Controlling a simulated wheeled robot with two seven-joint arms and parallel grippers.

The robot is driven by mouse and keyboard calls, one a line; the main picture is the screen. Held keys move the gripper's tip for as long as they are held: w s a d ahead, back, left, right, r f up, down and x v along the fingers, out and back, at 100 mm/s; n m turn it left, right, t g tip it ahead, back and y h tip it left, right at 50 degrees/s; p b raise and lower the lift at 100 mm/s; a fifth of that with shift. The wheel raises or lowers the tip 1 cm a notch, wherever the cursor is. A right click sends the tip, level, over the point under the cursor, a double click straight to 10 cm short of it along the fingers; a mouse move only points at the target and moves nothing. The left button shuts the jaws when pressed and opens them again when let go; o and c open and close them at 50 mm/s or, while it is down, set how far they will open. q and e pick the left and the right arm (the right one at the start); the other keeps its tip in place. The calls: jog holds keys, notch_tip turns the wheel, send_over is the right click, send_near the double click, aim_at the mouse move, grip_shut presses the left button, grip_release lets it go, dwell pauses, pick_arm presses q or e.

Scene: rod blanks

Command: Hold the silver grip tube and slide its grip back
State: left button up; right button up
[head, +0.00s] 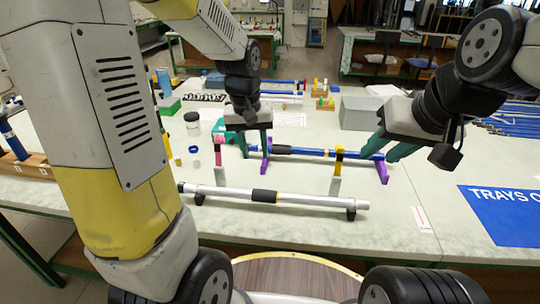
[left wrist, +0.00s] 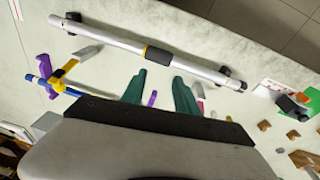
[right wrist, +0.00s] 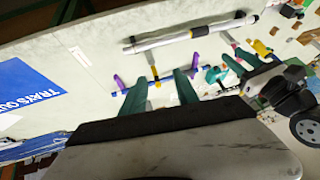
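The silver grip tube (head: 310,201) lies near the table's front edge on low black supports, with a black grip (head: 264,196) near its middle. It also shows in the left wrist view (left wrist: 110,39) and right wrist view (right wrist: 180,38). My left gripper (head: 256,146) is open and empty, behind the tube and above the table, near the left part of a blue tube (head: 315,153). My right gripper (head: 390,150) is open and empty near the blue tube's right end. Neither gripper touches the silver tube. The blue tube is partly hidden by the grippers.
The blue tube rests on purple stands (head: 383,171). A blue tray mat (head: 505,212) lies at right. A grey box (head: 360,113) and a jar (head: 192,124) stand farther back.

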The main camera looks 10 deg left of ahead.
jog(key=shift+o, duration=1.3)
jog(key=shift+w+d, duration=0.15)
jog(key=shift+w, duration=0.1)
pick_arm(q)
jog(key=shift+g+y, duration=0.4)
jog(key=shift+g, duration=0.5)
jog(key=w+f, duration=0.1)
jog(key=f, duration=0.2)
jog(key=w+d+f, duration=0.1)
jog(key=f, duration=0.2)
jog(key=w+f, duration=0.2)
jog(key=f, duration=0.1)
jog(key=shift+d, duration=0.3)
pick_arm(e)
jog(key=shift+o, duration=0.6)
jog(key=shift+w, duration=0.15)
jog(key=n+g+h, duration=0.2)
jog(key=n+g, duration=0.4)
jog(key=n, duration=1.1)
send_over(333, 198)
notch_tip(333, 198, down, 23)
jog(key=shift+r, duration=0.1)
jog(key=shift+f, duration=4.15)
